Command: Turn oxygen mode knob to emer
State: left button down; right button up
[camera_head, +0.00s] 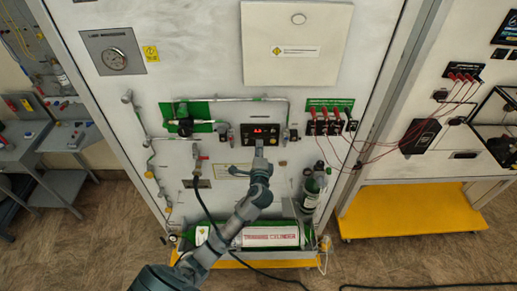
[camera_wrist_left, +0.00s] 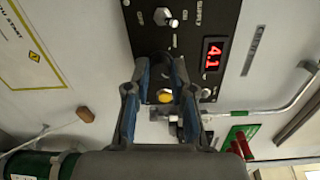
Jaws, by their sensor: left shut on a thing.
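The black oxygen control panel (camera_head: 247,130) is on the white trainer board. In the left wrist view the panel (camera_wrist_left: 203,22) shows a red display (camera_wrist_left: 213,53) reading 4.1 and a silver switch (camera_wrist_left: 165,17) near the word SUPPLY. My left gripper (camera_head: 259,150) is at the panel's lower edge. In the wrist view my left gripper (camera_wrist_left: 162,70) has its two fingers on either side of a dark knob (camera_wrist_left: 165,67) and is shut on it. The fingertips partly hide the knob, and its setting cannot be read. My right gripper is not in view.
A yellowish round light or button (camera_wrist_left: 165,96) sits between my fingers, below the knob. Red leads (camera_head: 325,112) plug in right of the panel. A green cylinder (camera_head: 314,188) and a training cylinder (camera_head: 270,237) are low on the board. A dark hose hangs beside my arm.

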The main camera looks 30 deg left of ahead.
pick_arm(q)
jog(key=shift+f+m, duration=0.25)
jog(key=shift+m, duration=1.05)
jog(key=shift+d+f, duration=0.1)
jog(key=c, duration=1.2)
grip_release()
jog(key=shift+o, duration=1.1)
jog(key=shift+w, duration=0.15)
jog(key=v, duration=1.2)
